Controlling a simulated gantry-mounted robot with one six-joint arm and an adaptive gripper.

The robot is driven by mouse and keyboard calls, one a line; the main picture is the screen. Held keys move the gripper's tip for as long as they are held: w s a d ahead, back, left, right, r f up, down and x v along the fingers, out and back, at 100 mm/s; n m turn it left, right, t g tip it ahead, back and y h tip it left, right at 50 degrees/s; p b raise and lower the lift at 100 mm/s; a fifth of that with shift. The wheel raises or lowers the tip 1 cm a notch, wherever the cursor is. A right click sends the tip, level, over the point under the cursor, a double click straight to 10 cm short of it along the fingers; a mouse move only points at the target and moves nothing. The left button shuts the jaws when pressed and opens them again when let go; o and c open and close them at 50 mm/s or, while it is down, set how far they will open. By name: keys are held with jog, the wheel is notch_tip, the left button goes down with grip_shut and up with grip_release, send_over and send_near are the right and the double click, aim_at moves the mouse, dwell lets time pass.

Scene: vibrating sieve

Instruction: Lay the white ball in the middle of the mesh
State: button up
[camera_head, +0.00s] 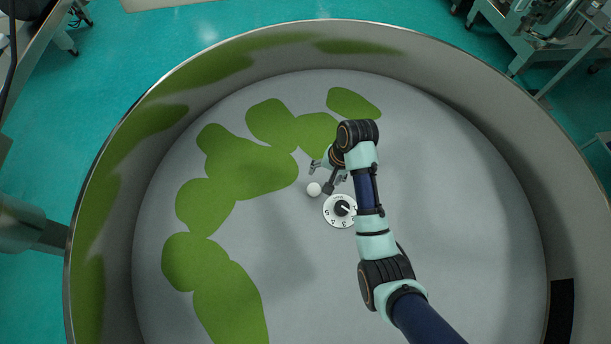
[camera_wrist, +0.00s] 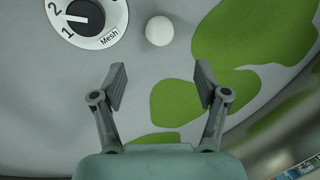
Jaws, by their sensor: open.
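The white ball (camera_head: 313,189) lies on the grey mesh (camera_head: 420,190), close to the upper left of a round white dial. In the wrist view the ball (camera_wrist: 159,31) is beyond my fingertips, between their lines and clear of both. My gripper (camera_head: 330,175) is near the ball in the head view. In the wrist view my gripper (camera_wrist: 160,85) has its two fingers spread wide with nothing between them. The dial (camera_head: 340,210) carries numbers and a black knob; in the wrist view the dial (camera_wrist: 88,18) reads "Mesh" and is partly cut off.
Green patches (camera_head: 250,172) cover much of the left and upper mesh. A tall round metal wall (camera_head: 480,85) encloses the mesh. The right part of the floor is bare grey. Metal equipment (camera_head: 545,25) stands outside the wall at the upper right.

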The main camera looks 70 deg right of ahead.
jog(key=w+a+r+n+t+h, duration=0.1)
jog(key=w+a+r+n, duration=0.25)
jog(key=w+a, duration=0.3)
jog(key=w+a+r+n+t, duration=0.25)
jog(key=w+a+r, duration=0.2)
jog(key=a, duration=0.25)
jog(key=w+a+r+n+t+h, duration=0.1)
jog(key=w+a+r+n, duration=0.25)
jog(key=w+a, duration=0.3)
jog(key=s+a+r+n+t+y, duration=0.1)
jog(key=a+r+n, duration=0.3)
jog(key=a, duration=0.6)
jog(key=s+a+r+n+t+y, duration=0.1)
jog(key=a+r+n+t, duration=0.3)
jog(key=a+r, duration=0.3)
jog(key=a, duration=0.3)
jog(key=shift+r, duration=0.35)
